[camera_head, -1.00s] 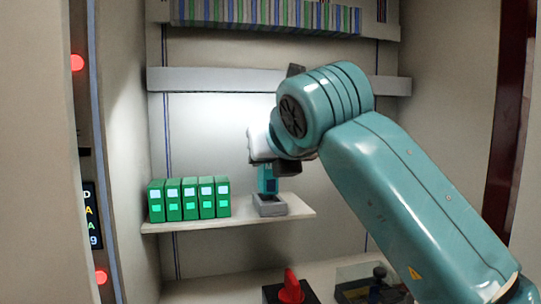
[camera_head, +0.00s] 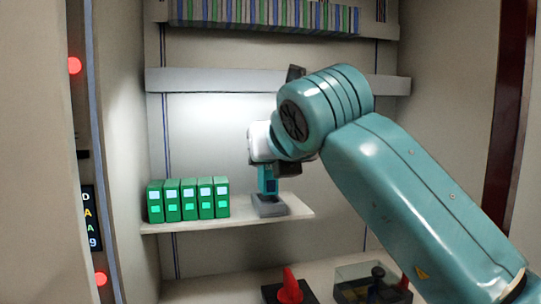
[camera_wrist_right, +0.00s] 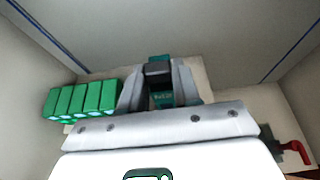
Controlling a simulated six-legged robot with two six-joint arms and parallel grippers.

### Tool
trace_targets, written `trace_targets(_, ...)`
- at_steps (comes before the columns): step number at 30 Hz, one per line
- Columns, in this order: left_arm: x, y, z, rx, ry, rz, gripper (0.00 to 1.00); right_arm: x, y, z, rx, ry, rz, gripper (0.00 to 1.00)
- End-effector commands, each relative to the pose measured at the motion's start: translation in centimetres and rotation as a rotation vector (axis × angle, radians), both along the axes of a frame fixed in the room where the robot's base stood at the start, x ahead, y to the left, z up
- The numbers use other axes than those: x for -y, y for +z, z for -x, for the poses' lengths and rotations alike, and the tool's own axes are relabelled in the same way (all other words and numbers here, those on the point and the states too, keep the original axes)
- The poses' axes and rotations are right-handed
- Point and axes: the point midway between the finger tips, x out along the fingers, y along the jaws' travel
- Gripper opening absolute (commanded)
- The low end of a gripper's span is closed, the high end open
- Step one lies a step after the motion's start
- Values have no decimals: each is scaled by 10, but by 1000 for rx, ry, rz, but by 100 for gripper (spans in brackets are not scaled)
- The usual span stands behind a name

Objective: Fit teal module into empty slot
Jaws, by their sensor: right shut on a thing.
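The teal module (camera_head: 267,182) is upright, hanging below my right gripper (camera_head: 268,167), which is shut on it. In the right wrist view the teal module (camera_wrist_right: 162,98) shows between the two grey fingers (camera_wrist_right: 160,88). The grey slot base (camera_head: 270,207) stands on the shelf directly under the module. The module's lower end meets or overlaps the base's dark opening in the head view; whether it is inside cannot be told. My left gripper is not in view.
Several green modules (camera_head: 188,200) stand in a row on the shelf (camera_head: 240,216), left of the base with a gap between. A red handle (camera_head: 290,286) and a clear-covered box (camera_head: 372,284) are below. A grey rail (camera_head: 210,81) crosses the back wall.

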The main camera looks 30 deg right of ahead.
Motion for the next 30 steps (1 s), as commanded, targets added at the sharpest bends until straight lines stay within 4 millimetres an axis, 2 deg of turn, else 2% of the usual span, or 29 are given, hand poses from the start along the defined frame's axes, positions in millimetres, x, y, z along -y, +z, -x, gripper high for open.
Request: trace_targets(30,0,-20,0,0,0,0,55,0,-22,0,0,-1,0,0)
